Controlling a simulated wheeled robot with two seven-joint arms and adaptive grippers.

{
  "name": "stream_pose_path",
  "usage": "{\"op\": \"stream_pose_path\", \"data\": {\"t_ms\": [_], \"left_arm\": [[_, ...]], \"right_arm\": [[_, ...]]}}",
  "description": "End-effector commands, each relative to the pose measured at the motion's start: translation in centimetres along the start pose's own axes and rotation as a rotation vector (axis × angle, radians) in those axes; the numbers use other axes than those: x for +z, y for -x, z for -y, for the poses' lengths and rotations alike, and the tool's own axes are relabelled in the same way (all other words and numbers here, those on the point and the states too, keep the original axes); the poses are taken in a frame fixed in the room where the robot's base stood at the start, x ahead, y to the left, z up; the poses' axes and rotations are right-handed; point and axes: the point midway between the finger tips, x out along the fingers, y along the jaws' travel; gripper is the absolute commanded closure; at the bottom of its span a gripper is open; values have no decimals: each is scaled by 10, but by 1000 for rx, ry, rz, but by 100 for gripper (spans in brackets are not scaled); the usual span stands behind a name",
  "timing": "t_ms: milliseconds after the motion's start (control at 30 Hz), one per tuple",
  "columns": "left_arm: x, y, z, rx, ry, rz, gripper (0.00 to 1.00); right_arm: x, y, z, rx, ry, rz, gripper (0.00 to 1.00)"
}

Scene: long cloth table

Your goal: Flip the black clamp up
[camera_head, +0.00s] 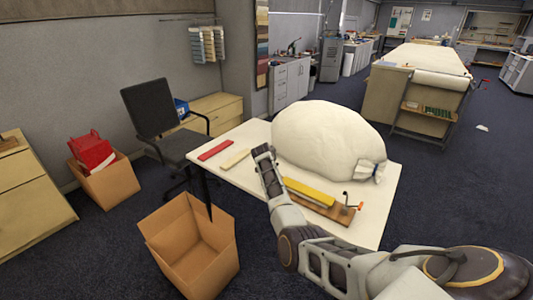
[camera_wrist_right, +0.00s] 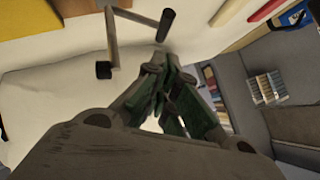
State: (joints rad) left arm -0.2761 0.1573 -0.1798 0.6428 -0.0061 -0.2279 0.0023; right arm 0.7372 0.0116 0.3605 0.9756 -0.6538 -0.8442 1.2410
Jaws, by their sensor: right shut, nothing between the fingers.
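A wooden board (camera_head: 338,213) lies on the white table, with a yellow bar (camera_head: 308,192) along it. A small black clamp (camera_head: 345,194) stands up at the board's right end; its exact pose is too small to tell in the head view. The right wrist view shows grey metal bars with a black tip (camera_wrist_right: 104,70) and a dark cylindrical handle (camera_wrist_right: 165,24), which look like part of the clamp. My right gripper (camera_head: 263,152) is left of the board in the head view, shut and empty. In the wrist view its fingers (camera_wrist_right: 158,72) are below the handle, apart from it. My left gripper is out of view.
A large white sack (camera_head: 325,138) fills the table's back, close to my right gripper. A red bar (camera_head: 215,149) and a beige bar (camera_head: 235,159) lie at the table's left. An open cardboard box (camera_head: 190,245) stands on the floor in front, and a chair (camera_head: 160,115) stands behind.

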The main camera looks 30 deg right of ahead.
Motion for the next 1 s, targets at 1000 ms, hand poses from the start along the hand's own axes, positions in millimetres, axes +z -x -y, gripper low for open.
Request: {"op": "stream_pose_path", "data": {"t_ms": [1000], "left_arm": [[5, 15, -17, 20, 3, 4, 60]], "right_arm": [[-15, 62, 7, -3, 0, 0, 100]]}}
